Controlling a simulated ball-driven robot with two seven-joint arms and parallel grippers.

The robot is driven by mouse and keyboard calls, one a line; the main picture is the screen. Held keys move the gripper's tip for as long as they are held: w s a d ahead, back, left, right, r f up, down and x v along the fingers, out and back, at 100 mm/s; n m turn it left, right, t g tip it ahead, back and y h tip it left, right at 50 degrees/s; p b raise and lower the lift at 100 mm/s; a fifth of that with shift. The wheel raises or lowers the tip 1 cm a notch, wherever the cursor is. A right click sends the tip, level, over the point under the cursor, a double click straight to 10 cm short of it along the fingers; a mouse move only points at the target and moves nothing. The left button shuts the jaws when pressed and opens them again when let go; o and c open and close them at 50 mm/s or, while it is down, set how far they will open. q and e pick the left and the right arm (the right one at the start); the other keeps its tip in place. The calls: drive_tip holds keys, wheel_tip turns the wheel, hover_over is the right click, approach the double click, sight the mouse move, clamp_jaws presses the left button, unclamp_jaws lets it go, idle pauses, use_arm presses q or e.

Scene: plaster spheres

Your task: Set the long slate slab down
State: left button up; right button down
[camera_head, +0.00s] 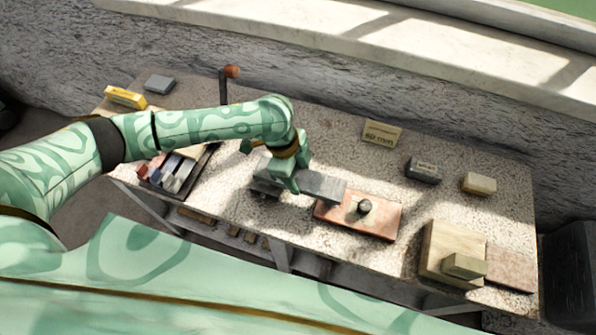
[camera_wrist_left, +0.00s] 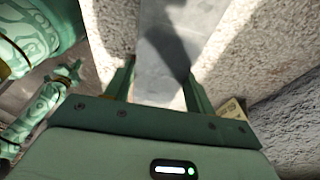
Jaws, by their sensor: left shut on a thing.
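The long slate slab (camera_head: 325,186) is a flat grey bar near the middle of the worktop in the head view. My left gripper (camera_head: 287,184) comes down over it from above and is shut on it, with part of the slab sticking out on each side. The slab's right end overlaps the edge of a reddish board in the picture. I cannot tell whether its underside touches anything. In the left wrist view the slab (camera_wrist_left: 162,50) runs away between the two fingers. My right gripper is not in the head view.
The reddish board (camera_head: 382,222) carries a small dark knob-like piece (camera_head: 364,206). A labelled box (camera_head: 381,134), a dark block (camera_head: 423,170) and a pale block (camera_head: 479,183) stand behind. A wooden board (camera_head: 440,240) lies right. A tray of blocks (camera_head: 205,160) is left.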

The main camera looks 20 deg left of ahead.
use_arm(q)
drive_tip(key=shift+f, duration=0.5)
drive_tip(key=o, duration=1.6)
drive_tip(key=shift+o, duration=0.5)
wheel_tip(320, 180, up, 4)
drive_tip(key=p, duration=0.4)
drive_tip(key=shift+p, duration=0.4)
